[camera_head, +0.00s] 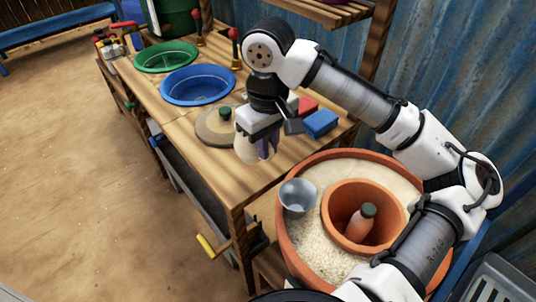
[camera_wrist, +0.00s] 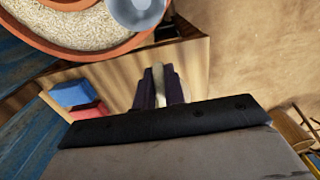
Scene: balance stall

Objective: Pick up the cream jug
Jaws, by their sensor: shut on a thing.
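My gripper (camera_head: 265,147) is above the near end of the wooden bench, pointing down. Its dark fingers are shut on the cream jug (camera_head: 246,150), whose pale body shows beside and below the fingers in the head view. In the wrist view, the gripper (camera_wrist: 161,92) shows a narrow cream strip of the jug (camera_wrist: 166,84) between its two fingers. Most of the jug is hidden by my gripper. I cannot tell whether the jug touches the bench top.
A blue basin (camera_head: 198,86), a green basin (camera_head: 166,57) and a round lid with a green knob (camera_head: 222,122) are on the bench (camera_head: 215,178). Blue (camera_head: 321,123) and red (camera_head: 307,106) blocks sit near its right edge. A terracotta tub (camera_head: 290,240) of grain stands close by, holding a metal cup (camera_head: 298,196).

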